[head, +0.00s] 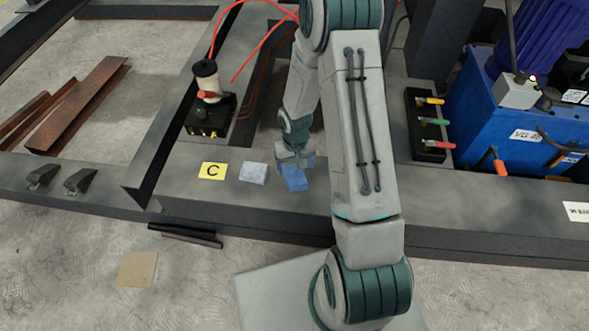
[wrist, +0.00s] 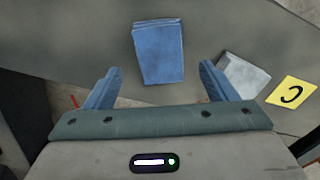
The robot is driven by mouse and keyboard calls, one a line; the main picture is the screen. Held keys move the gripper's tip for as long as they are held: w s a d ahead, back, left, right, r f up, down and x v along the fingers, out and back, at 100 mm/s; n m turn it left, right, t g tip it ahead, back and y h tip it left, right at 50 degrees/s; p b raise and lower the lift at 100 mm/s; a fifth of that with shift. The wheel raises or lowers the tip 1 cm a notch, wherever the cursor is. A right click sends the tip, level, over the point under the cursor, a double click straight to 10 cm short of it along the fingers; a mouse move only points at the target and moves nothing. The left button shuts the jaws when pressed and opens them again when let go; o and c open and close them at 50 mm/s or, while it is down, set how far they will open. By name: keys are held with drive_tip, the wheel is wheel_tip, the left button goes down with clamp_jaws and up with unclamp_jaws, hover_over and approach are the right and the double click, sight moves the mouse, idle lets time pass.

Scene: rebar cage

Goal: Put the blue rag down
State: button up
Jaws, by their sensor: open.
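The blue rag (head: 294,179) is a folded block lying on the dark grey steel beam in the head view. It also shows in the wrist view (wrist: 159,52), upper middle, in front of and between the fingers. My gripper (head: 294,160) is right by the rag. In the wrist view my gripper (wrist: 160,85) has its two blue fingers spread wide, with a clear gap on each side of the rag. No finger visibly touches it. The arm's forearm passes to the right of the rag in the head view.
A light grey folded cloth (head: 253,173) and a yellow "C" card (head: 212,171) lie left of the rag on the beam. Behind stands a black box with a spool (head: 208,95) and red hoses. A blue power unit (head: 500,120) and black valve block (head: 429,128) are right.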

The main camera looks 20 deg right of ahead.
wheel_tip(320, 180, up, 6)
drive_tip(key=p, duration=0.2)
wheel_tip(320, 180, up, 15)
hover_over(295, 177)
drive_tip(key=s+d, duration=0.1)
drive_tip(key=s, duration=0.5)
drive_tip(key=s+a+r+t, duration=0.1)
drive_tip(key=s+r, duration=0.8)
drive_tip(key=s, duration=0.3)
drive_tip(key=shift+a+r+b, duration=0.2)
drive_tip(key=shift+r+b, duration=0.1)
drive_tip(key=shift+r, duration=0.1)
wheel_tip(295, 177, up, 30)
drive_tip(key=t+p, duration=0.1)
drive_tip(key=p, duration=2.6)
drive_tip(key=shift+r+t, duration=0.2)
drive_tip(key=shift+t, duration=0.2)
drive_tip(key=shift+d, duration=0.15)
